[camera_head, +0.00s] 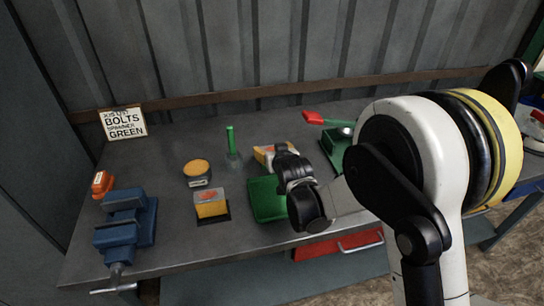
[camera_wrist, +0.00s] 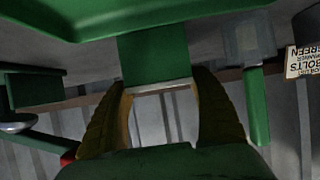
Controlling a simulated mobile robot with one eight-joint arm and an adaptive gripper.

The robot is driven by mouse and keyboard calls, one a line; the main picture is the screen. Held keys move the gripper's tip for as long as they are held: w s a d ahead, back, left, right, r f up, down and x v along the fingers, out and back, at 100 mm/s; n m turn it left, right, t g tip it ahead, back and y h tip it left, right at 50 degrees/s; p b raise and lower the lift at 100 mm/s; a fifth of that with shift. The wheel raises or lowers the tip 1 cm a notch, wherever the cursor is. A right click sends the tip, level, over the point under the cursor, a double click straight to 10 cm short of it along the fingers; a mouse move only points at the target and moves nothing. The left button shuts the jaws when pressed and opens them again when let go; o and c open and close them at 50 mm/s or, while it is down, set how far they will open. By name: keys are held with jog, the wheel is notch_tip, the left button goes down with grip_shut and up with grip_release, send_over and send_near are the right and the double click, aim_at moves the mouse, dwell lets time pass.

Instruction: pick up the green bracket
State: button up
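The green bracket (camera_head: 267,199) lies on the workbench in the head view, left of my gripper and partly hidden by it. In the wrist view a broad green piece fills the top, with a narrower green tab (camera_wrist: 155,55) below it that has a pale lower edge; I take these as the bracket. My gripper (camera_wrist: 162,85) has its two dark, yellow-edged fingers apart, with tips at either side of this tab. I see no clear contact. In the head view my gripper (camera_head: 293,170) is low over the bench and its fingertips are hidden.
A yellow-and-grey block (camera_head: 211,205), a round yellow-topped tin (camera_head: 196,172) and a blue vise (camera_head: 127,222) stand to the left. A green tool with a red handle (camera_head: 314,117) is at back right. A sign (camera_head: 123,122) leans at back left.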

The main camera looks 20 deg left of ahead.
jog(key=c, duration=0.6)
jog(key=shift+r, duration=0.15)
jog(key=shift+c, duration=0.2)
